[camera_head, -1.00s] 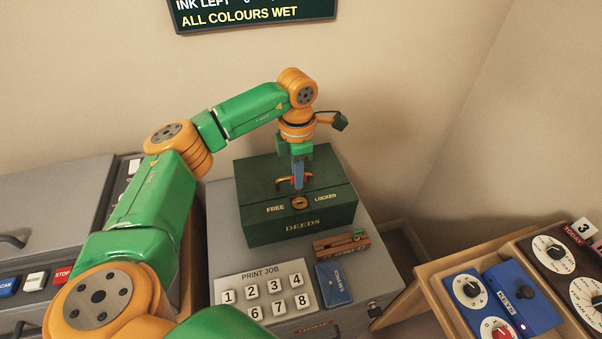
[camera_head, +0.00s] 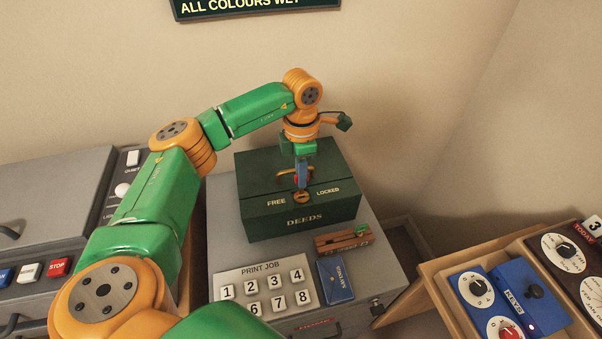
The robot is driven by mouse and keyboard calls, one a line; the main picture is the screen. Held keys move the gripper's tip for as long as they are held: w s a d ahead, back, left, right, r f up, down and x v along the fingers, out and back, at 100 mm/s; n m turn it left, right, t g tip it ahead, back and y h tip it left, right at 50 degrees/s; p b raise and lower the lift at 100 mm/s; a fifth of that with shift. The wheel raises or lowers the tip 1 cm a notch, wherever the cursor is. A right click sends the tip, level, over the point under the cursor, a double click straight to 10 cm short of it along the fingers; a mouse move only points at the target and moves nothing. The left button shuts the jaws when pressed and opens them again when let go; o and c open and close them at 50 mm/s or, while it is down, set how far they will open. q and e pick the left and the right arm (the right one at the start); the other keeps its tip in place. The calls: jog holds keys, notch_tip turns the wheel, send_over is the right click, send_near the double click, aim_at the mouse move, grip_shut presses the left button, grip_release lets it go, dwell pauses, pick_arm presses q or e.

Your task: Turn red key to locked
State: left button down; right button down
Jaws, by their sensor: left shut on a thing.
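The dark green DEEDS box (camera_head: 304,222) sits on a grey cabinet. Its top has a brass lock plate (camera_head: 302,197) between the words FREE on the left and LOCKED on the right. My left gripper (camera_head: 302,184) points down at the plate, its blue fingers just above or at the keyhole. It is shut on the red key, which the fingers almost wholly hide, so I cannot tell the key's exact angle. A brass handle shows behind the fingers. My right gripper is not in view.
A wooden tray with blue KEYS dial boxes (camera_head: 514,295) stands at right. A wall is close behind.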

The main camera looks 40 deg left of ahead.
pick_arm(q)
jog(key=shift+f+b, duration=0.6)
jog(key=shift+f, duration=0.3)
jog(key=shift+f+b, duration=0.7)
jog(key=shift+f, duration=0.25)
dwell(0.4)
